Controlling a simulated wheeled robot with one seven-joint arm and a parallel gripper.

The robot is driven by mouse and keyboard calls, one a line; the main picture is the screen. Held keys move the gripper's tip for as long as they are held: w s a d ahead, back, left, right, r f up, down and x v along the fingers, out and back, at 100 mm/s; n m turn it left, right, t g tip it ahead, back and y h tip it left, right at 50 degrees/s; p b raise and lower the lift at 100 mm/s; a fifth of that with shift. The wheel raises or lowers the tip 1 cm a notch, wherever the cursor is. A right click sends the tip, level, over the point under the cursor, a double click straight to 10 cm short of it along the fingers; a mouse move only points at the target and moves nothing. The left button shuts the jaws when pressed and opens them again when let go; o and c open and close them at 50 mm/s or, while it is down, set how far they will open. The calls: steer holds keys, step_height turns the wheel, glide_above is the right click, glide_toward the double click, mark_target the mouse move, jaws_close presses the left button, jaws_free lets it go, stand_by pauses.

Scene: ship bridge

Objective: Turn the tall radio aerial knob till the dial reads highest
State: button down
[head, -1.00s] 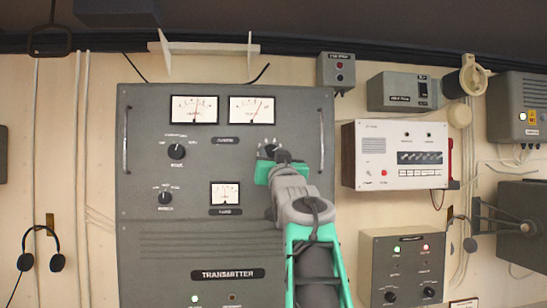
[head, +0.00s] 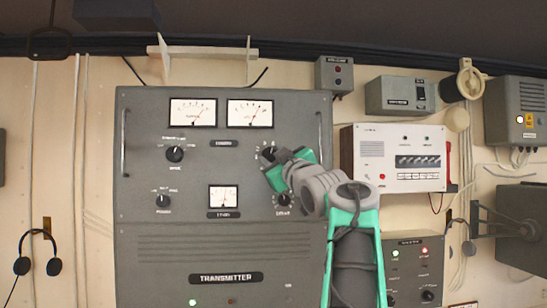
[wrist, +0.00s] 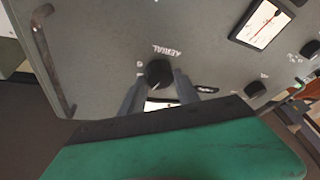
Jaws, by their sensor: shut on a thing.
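The tall grey transmitter cabinet (head: 150,230) fills the left and middle of the head view. Its round black aerial knob (wrist: 158,72) carries the word AERIAL in the wrist view, where the panel appears turned over. My gripper (wrist: 160,88) has one finger on each side of this knob and is shut on it. In the head view my gripper (head: 280,156) largely covers the knob. Two large meters sit at the top: the left meter (head: 193,112) and the right meter (head: 250,113), whose needle leans right of centre. A smaller meter (head: 223,196) sits lower. Fine readings are too small to tell.
Other knobs are on the cabinet: the upper left knob (head: 175,154), the lower left knob (head: 163,202) and one below my gripper (head: 283,199). An upright handle (head: 321,140) stands right of my gripper. A white radio box (head: 395,160) hangs further right.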

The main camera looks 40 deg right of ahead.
stand_by(0.5)
steer(key=c, duration=0.9)
jaws_free()
steer(key=b+v, duration=0.3)
steer(key=v, duration=0.5)
steer(key=shift+b, duration=0.4)
steer(key=shift+d, duration=0.1)
